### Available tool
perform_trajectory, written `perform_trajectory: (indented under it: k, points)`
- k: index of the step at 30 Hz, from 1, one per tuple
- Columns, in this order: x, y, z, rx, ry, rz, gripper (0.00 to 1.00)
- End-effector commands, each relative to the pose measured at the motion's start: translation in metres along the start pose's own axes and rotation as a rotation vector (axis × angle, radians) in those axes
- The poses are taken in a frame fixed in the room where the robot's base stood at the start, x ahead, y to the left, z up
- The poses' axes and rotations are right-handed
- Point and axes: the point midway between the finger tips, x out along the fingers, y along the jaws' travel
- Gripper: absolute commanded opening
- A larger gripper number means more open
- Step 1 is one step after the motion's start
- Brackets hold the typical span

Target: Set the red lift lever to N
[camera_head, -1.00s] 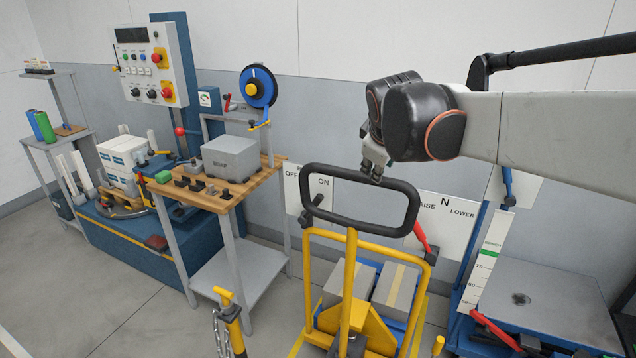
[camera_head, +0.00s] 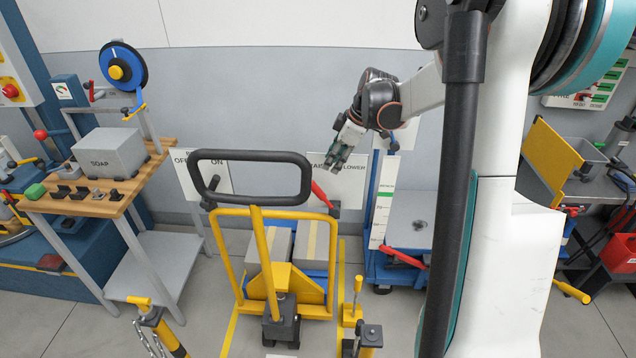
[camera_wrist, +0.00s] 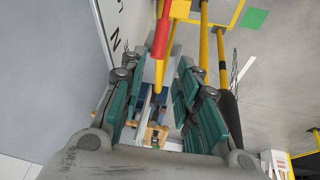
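The red lift lever (camera_head: 321,194) stands at the right of the yellow pallet-truck frame, in front of a white placard (camera_head: 350,186) that reads RAISE, N, LOWER. The lever leans to the left, toward the RAISE side; part of the lettering is hidden by my gripper. My gripper (camera_head: 332,164) is just above the lever, pointing down and left. In the wrist view its green-padded fingers (camera_wrist: 155,78) are apart and empty. The red lever (camera_wrist: 161,36) shows between and beyond the fingertips, with no clear contact. The placard's N shows at upper left there.
The black loop handle (camera_head: 250,156) stands left of the lever. The OFF/ON placard (camera_head: 203,180) is farther left. A wooden bench (camera_head: 100,205) with a grey SOAP box is at left. A blue lift table (camera_head: 405,240) with another red lever (camera_head: 402,257) stands right of the placard.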

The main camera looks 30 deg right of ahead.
Motion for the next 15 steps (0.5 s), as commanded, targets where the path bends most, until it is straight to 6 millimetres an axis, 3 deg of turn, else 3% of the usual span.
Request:
perform_trajectory:
  k: [15]
  points:
    - [0.092,0.000,0.001,-0.001,-0.001,0.000,0.30]
